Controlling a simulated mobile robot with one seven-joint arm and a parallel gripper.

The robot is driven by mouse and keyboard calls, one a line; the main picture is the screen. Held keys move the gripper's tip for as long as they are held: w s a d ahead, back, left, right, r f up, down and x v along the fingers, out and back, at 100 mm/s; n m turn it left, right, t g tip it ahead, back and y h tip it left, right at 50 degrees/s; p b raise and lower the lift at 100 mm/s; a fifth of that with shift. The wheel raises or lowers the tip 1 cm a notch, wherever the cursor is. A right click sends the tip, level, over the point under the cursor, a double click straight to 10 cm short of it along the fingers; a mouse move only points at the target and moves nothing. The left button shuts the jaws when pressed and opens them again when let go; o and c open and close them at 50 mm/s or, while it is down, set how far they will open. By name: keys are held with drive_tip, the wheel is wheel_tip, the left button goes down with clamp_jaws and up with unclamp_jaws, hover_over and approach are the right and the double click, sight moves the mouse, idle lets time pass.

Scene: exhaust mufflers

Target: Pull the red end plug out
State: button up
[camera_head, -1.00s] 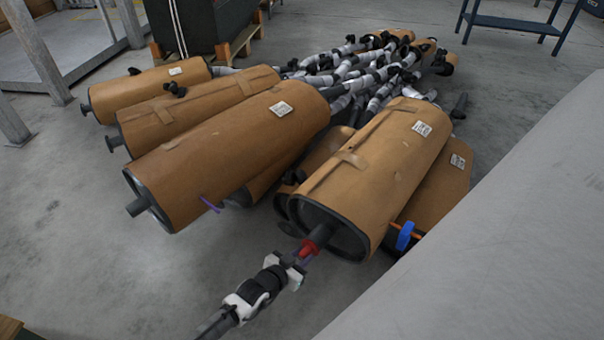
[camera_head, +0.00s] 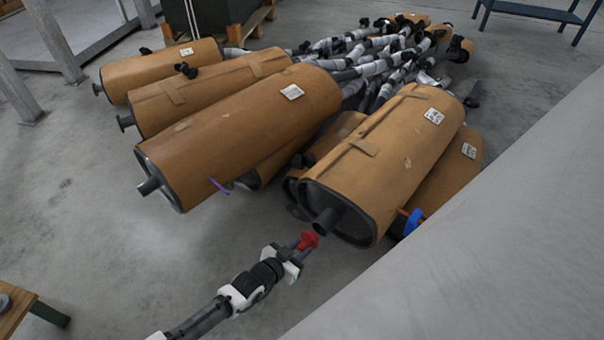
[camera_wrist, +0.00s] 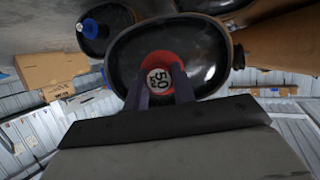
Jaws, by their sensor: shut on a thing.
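The red end plug (camera_head: 308,240) is held at the tips of my gripper (camera_head: 298,251), whose fingers are shut on it. It sits just in front of the dark end pipe (camera_head: 326,221) of the brown-wrapped muffler (camera_head: 385,165), with the pipe end showing uncovered and apart from it. In the wrist view the red plug (camera_wrist: 158,57) has a round white face with dark marks, between the two fingers (camera_wrist: 161,88). The dark oval muffler end (camera_wrist: 200,45) lies behind it, and the plug hides the pipe there.
More wrapped mufflers (camera_head: 240,130) lie to the left, with grey and white pipes (camera_head: 370,70) behind. A blue plug (camera_head: 413,221) is right of the pipe. A large grey surface (camera_head: 480,235) fills the right side.

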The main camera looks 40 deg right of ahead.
drive_tip(key=shift+s+a, duration=0.15)
drive_tip(key=shift+a, duration=0.45)
drive_tip(key=shift+s+a, duration=0.15)
drive_tip(key=shift+a, duration=0.45)
drive_tip(key=shift+a, duration=0.1)
